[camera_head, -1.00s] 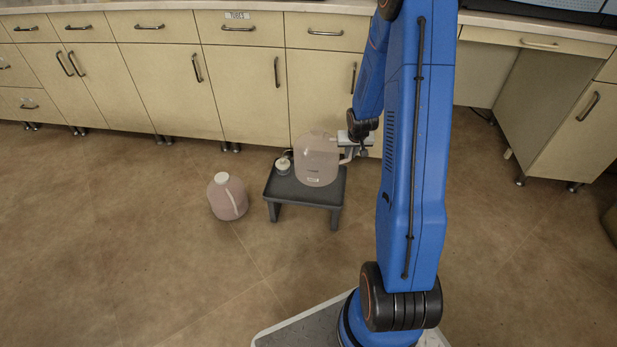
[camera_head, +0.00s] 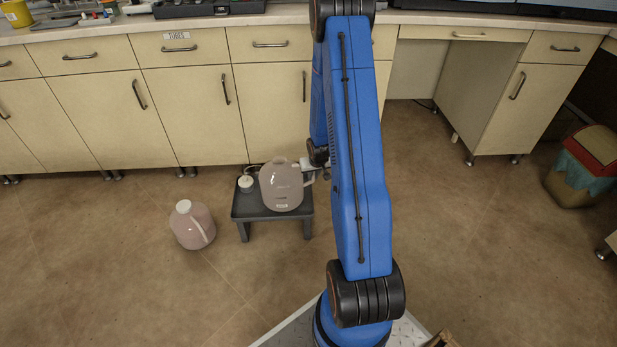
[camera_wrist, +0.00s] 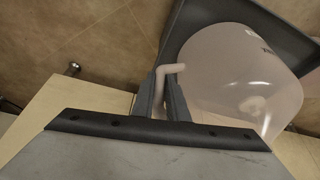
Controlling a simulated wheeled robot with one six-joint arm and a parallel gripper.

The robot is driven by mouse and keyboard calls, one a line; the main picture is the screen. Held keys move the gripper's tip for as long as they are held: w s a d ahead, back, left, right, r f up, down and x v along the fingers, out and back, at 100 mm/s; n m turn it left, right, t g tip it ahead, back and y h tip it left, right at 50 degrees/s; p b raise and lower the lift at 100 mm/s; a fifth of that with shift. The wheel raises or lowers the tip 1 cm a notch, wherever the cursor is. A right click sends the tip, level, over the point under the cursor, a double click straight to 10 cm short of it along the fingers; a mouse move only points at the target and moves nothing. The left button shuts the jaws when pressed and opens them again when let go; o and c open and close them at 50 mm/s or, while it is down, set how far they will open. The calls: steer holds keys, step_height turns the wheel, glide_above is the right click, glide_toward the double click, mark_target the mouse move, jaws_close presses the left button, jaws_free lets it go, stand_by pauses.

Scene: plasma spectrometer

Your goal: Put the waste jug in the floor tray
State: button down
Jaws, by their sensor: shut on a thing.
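My gripper (camera_head: 309,168) is at the jug's right side, partly hidden by my arm. A second similar jug (camera_head: 192,225) with a white cap stands on the floor left of the tray.
A small white-capped fitting (camera_head: 246,184) sits on the tray's left part, close to the held jug. Cabinets (camera_head: 190,115) line the back. A bin (camera_head: 585,165) stands at the far right. The floor left and in front is mostly clear.

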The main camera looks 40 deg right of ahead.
steer(key=shift+f, duration=0.25)
steer(key=c, duration=1.7)
jaws_free()
